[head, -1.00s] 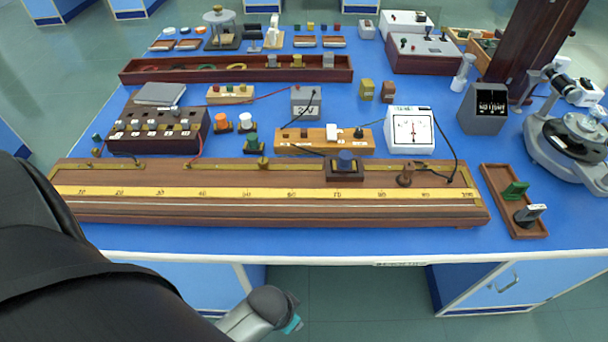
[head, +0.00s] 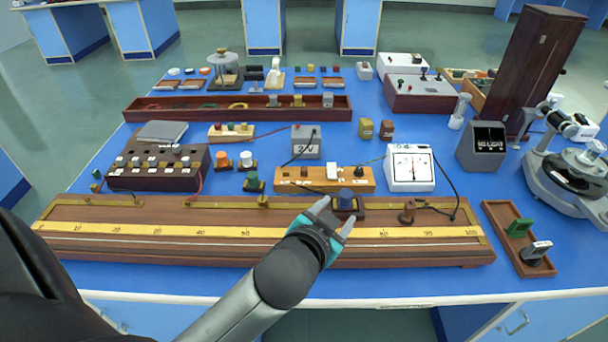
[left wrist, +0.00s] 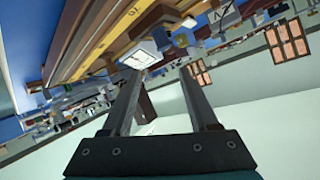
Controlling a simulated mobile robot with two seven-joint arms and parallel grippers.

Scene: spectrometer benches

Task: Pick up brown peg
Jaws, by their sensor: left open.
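A small brown peg (head: 407,212) stands on the right part of the long wooden metre bridge (head: 150,214), by its back edge in the head view. My left gripper (head: 337,215) is over the bridge, to the left of the brown peg and apart from it. Its two fingers are spread with nothing between them. In the left wrist view the open fingers (left wrist: 157,78) point across the bench, with the bridge's yellow scale beyond; I cannot make out the brown peg there. My right gripper is not in view.
A dark block with a blue-grey knob (head: 346,202) stands close to my left fingers. A white meter (head: 410,168) with a black cable stands behind the peg. A wooden tray (head: 497,226) with green and black pieces lies to the right.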

